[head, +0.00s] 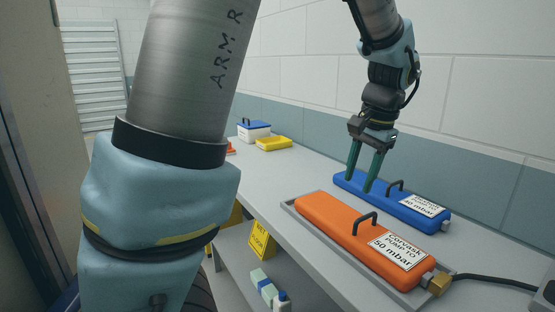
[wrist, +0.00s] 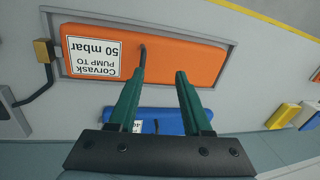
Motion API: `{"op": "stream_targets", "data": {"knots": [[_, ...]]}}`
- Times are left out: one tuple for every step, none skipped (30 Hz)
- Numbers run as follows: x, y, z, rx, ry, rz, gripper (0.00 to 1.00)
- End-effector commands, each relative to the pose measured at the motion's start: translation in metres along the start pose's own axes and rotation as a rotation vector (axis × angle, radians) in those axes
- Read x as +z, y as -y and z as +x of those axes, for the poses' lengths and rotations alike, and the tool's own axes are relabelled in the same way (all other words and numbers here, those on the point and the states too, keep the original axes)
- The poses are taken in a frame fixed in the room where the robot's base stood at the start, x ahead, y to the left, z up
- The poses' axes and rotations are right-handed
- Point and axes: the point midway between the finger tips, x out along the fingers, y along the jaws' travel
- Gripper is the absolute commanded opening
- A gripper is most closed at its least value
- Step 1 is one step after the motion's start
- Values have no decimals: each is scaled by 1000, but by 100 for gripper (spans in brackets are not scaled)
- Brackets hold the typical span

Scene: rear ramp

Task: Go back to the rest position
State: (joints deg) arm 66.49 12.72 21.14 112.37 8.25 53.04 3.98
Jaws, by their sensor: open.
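My gripper (head: 365,173) hangs above the bench at the right of the head view, its two green fingers pointing down and apart. Nothing is between them. In the head view the fingers overlap the far side of the blue case (head: 418,208), which has a dark handle and a white label. An orange case (head: 345,226) with a handle and a "Corvask, pump to 50 mbar" label lies in front of it in a grey tray. In the wrist view my gripper (wrist: 161,75) shows open, with the fingertips over the orange case (wrist: 190,60); the blue case (wrist: 175,121) is partly hidden behind the fingers.
A grey bench (head: 311,184) runs along the tiled wall. A yellow tray (head: 273,143) and a white box with a blue lid (head: 254,132) stand at its far end. A black hose (head: 497,279) leaves the orange case's brass fitting. Bottles (head: 266,287) stand on the lower shelf by a yellow sign (head: 262,240).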

Motion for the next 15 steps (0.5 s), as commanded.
{"op": "stream_targets", "data": {"knots": [[15,18,12,18,7,-60,49],[24,27,18,28,9,-94,49],[35,37,27,42,9,-139,49],[44,44,33,51,9,-171,49],[52,51,38,59,9,-203,49],[65,60,46,70,8,-248,49],[74,66,51,78,6,-281,49],[83,71,56,85,6,-315,49],[96,78,63,93,4,-358,49],[106,83,68,99,3,-392,49],[116,87,72,104,0,-425,49],[129,92,78,111,-2,-472,49],[139,95,82,114,-4,-506,49],[149,98,86,118,-6,-540,49],[162,102,92,121,-8,-584,49]]}}
